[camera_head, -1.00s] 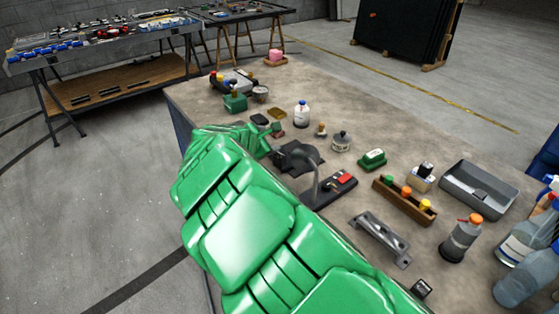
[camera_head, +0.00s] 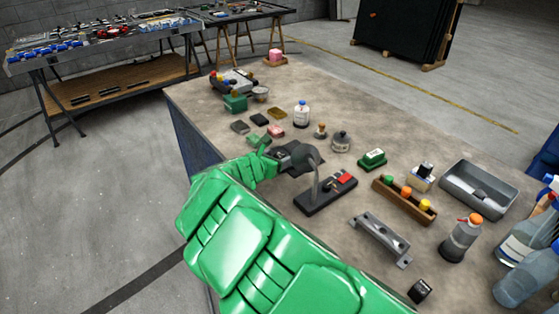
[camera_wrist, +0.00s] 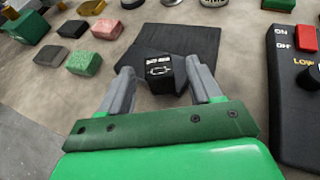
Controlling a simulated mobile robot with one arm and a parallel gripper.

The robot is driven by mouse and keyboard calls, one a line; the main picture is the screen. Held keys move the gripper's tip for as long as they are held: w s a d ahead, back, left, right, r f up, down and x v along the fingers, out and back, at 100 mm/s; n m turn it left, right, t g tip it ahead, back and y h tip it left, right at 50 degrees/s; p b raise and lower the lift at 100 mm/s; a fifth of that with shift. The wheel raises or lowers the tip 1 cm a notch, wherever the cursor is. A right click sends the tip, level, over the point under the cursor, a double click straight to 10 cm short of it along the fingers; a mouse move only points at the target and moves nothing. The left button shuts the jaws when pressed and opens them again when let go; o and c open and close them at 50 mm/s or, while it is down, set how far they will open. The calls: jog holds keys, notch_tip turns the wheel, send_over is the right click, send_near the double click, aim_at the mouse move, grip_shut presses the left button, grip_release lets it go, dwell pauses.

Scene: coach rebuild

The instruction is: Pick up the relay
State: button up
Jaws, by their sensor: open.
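A small black block with white printed markings, which looks like the relay (camera_wrist: 160,71), is between my gripper's fingers in the wrist view, at the near part of a dark square mat (camera_wrist: 182,42). My gripper (camera_wrist: 159,78) is open, with one grey finger on each side of the block. I cannot tell whether either finger touches it. In the head view my gripper (camera_head: 286,156) is low over the dark mat (camera_head: 311,160), and I cannot make out the block there.
A black switch box (camera_head: 325,194) with a red button and a grey lamp-like arm stands right of my gripper. Small blocks, one of them pink (camera_wrist: 107,28), lie to the left. A wooden rack (camera_head: 404,199), a grey tray (camera_head: 480,187) and bottles fill the table's right side.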

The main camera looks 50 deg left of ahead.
aim_at(279, 156)
jog(key=shift+x, duration=2.15)
jog(key=shift+r, duration=0.15)
jog(key=shift+c, duration=0.2)
jog(key=c, duration=1.1)
